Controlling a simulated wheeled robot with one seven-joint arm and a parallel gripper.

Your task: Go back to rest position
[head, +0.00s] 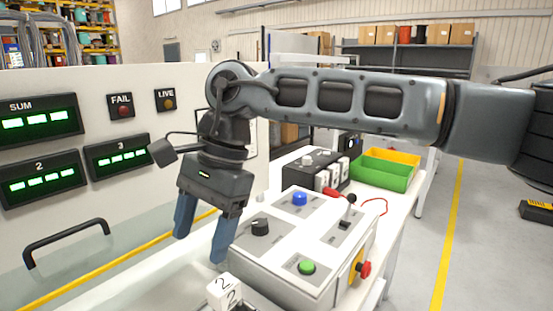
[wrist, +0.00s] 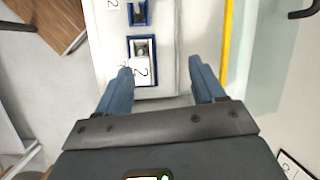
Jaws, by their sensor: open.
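My gripper (head: 201,240) hangs from my arm in the head view, pointing down with its two blue fingers apart and nothing between them. It is left of a white control box (head: 290,255), above the pale bench surface. In the wrist view the open fingers (wrist: 160,72) frame a pale surface. A blue-edged slot (wrist: 130,60) holding a white piece marked 2 (wrist: 142,72) lies beyond the left fingertip. A white block marked 2 (head: 224,291) shows at the bottom of the head view, near the right finger.
The control box carries a blue button (head: 300,198), a green button (head: 307,267) and a red side knob (head: 364,269). A panel with green displays (head: 120,155) and a black handle (head: 66,240) stands left. Green and yellow bins (head: 380,175) sit behind.

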